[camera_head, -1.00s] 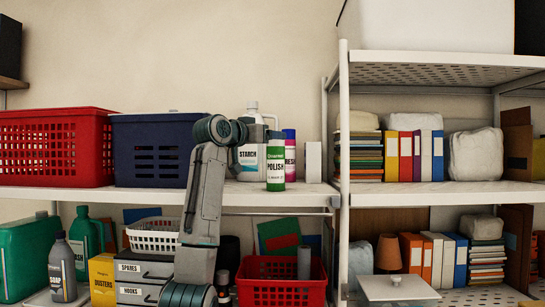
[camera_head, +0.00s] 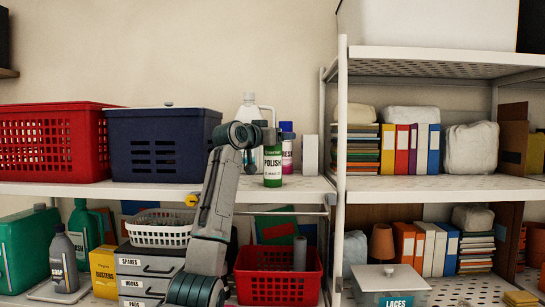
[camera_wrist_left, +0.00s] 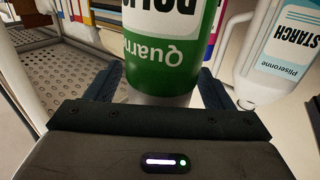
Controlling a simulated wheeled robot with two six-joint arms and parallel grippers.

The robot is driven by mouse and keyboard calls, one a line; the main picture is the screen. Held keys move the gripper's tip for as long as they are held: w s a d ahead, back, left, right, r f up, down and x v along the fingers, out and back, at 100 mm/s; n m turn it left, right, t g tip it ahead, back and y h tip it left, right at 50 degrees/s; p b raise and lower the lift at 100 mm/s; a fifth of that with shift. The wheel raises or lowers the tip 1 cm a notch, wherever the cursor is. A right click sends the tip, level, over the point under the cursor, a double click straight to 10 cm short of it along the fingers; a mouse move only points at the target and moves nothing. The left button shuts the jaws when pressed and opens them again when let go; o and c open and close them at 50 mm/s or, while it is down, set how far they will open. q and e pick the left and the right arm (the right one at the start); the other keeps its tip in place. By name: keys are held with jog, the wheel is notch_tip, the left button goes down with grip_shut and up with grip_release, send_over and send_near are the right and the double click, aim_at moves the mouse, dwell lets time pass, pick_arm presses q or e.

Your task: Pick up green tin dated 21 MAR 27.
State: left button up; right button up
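A green tin (camera_head: 273,166) with a white label reading POLISH stands upright near the front edge of the upper shelf. It appears inverted and close up in the wrist view (camera_wrist_left: 163,48). No date on it can be read. My left gripper (camera_head: 268,136) is at the tin's top. In the wrist view its two dark fingers (camera_wrist_left: 160,88) stand on either side of the tin, spread apart; it looks open, and contact is unclear. My right gripper is not in view.
A white starch bottle (camera_wrist_left: 284,42) is close beside the gripper. A purple-capped bottle (camera_head: 288,150) and a white box (camera_head: 310,155) stand right of the tin. A blue bin (camera_head: 160,128) is to the left. A shelf post (camera_head: 342,120) stands farther right.

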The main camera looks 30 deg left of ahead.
pick_arm(q)
jog(key=shift+d, duration=0.1)
jog(key=c, duration=1.4)
jog(key=shift+c, duration=0.8)
jog(key=shift+r, duration=0.15)
